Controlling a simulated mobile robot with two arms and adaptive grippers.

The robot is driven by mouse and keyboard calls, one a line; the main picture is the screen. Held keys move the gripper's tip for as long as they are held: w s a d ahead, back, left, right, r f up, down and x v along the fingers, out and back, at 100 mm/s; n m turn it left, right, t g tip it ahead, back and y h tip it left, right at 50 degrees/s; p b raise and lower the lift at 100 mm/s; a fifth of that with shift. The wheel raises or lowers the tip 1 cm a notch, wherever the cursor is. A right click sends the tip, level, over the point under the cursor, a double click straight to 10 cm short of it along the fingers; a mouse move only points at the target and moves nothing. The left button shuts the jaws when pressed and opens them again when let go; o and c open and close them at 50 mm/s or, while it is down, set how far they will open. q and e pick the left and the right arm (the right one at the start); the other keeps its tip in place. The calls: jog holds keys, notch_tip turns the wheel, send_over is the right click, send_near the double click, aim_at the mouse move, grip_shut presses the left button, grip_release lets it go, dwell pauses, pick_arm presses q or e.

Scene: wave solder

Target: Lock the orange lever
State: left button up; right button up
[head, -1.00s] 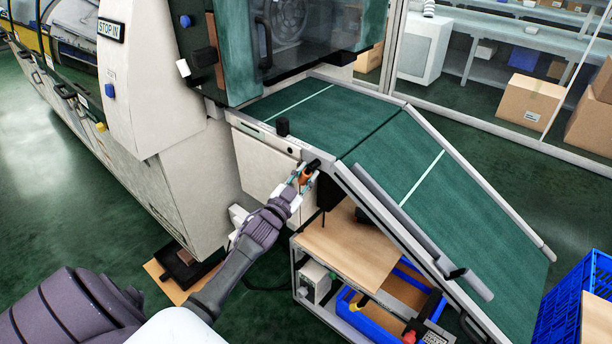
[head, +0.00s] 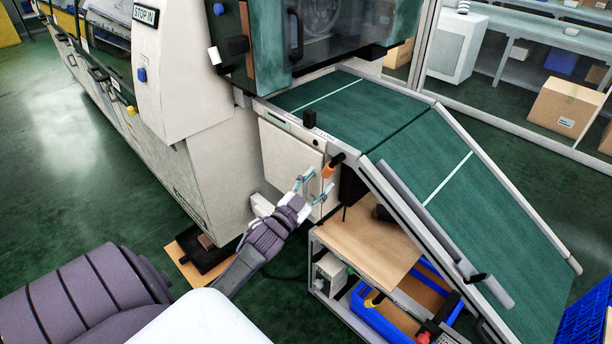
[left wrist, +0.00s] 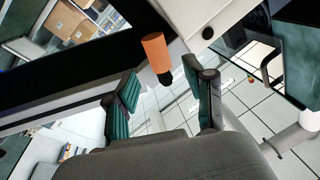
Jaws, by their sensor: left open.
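The orange lever (head: 330,169) sits at the conveyor's near corner, beside a black part, and slants down and to the left. In the left wrist view the lever (left wrist: 155,50) shows as an orange cylinder with a black end, just beyond the fingertips. My left gripper (head: 318,184) is open, a little below and in front of the lever, apart from it. In the left wrist view its teal-padded fingers (left wrist: 162,84) are spread and empty. My right gripper is not in view.
The green conveyor (head: 365,108) slopes down to the right, with a metal side rail (head: 432,222). A white machine cabinet (head: 285,160) stands behind the gripper. Below is a cart with a wooden top (head: 365,250) and a blue crate (head: 375,318).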

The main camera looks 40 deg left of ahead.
pick_arm(q)
jog(key=s, duration=0.6)
jog(key=shift+d+f, duration=0.2)
jog(key=shift+f, duration=0.25)
jog(key=s+d+f+n+g, duration=0.1)
jog(key=s+d+f+g, duration=0.15)
jog(key=f, duration=0.85)
jog(key=s+d+f+g, duration=0.2)
jog(key=s+f+g, duration=0.15)
jog(key=f, duration=0.65)
jog(key=s+d+f+n+g, duration=0.1)
jog(key=s+d+f+g, duration=0.2)
jog(key=f, duration=0.8)
jog(key=s+d+f+g, duration=0.3)
jog(key=s+f, duration=0.3)
jog(key=s, duration=0.4)
jog(key=s+d+f+g+h, duration=0.1)
jog(key=s+d+f+g, duration=0.2)
jog(key=s+f, duration=0.3)
jog(key=s+d+f+g, duration=0.3)
jog(key=s+f, duration=0.4)
jog(key=s, duration=0.9)
jog(key=shift+s+m+g, duration=0.2)
jog(key=shift+m+g, duration=0.1)
jog(key=shift+g, duration=0.1)
jog(key=shift+w, duration=0.1)
